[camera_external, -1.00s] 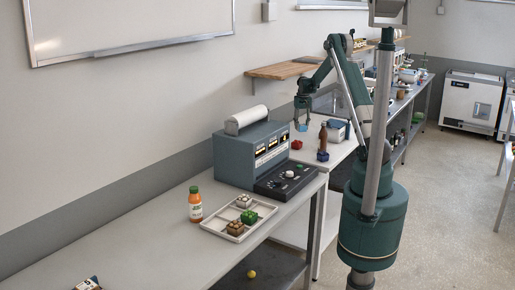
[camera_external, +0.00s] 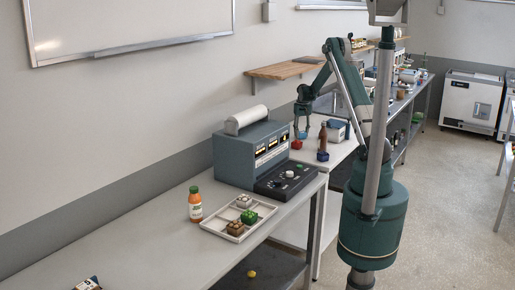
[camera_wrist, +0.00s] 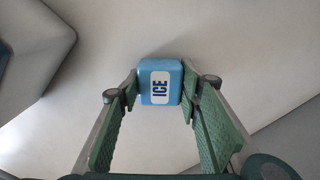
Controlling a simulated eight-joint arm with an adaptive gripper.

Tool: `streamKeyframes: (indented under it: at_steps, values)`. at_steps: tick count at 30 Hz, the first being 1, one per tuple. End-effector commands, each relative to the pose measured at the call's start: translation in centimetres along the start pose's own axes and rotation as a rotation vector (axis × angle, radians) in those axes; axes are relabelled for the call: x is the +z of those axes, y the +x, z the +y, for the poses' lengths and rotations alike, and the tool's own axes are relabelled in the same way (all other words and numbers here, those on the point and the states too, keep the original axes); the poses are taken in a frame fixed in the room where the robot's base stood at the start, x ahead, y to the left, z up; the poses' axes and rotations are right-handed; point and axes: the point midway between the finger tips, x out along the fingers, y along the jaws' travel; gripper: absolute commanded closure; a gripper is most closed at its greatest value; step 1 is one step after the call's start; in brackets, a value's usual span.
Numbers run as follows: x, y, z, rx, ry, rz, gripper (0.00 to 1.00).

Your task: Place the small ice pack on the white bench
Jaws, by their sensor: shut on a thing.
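The small ice pack (camera_wrist: 160,82) is a light blue block with a white "ICE" label. In the wrist view it sits between the two green fingertips of my gripper (camera_wrist: 160,88), which is shut on it. In the external view my gripper (camera_external: 302,127) points down with the blue pack (camera_external: 302,135) at its tips, over the white bench (camera_external: 306,158) behind the grey instrument. The pack appears to be above the bench top; the exact gap is hard to tell.
A red object (camera_external: 296,144), a brown bottle (camera_external: 323,137) with a blue object (camera_external: 322,156) at its base, and a blue-and-white box (camera_external: 337,131) stand near the pack. The grey instrument (camera_external: 243,157) stands on the nearer bench. A wooden shelf (camera_external: 284,70) is on the wall.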

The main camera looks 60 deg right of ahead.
Motion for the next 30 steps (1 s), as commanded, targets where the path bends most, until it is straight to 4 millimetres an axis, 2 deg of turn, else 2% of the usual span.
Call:
streamKeyframes:
  at_steps: [11,12,15,30]
  values:
    - [0.00,0.42,0.00,0.000,0.000,0.000,0.79]
    - [0.00,0.37,0.00,0.000,0.000,0.000,0.61]
    - [0.00,0.32,0.00,0.000,0.000,0.000,0.50]
    - [0.00,-0.19,0.00,0.000,0.000,0.000,0.50]
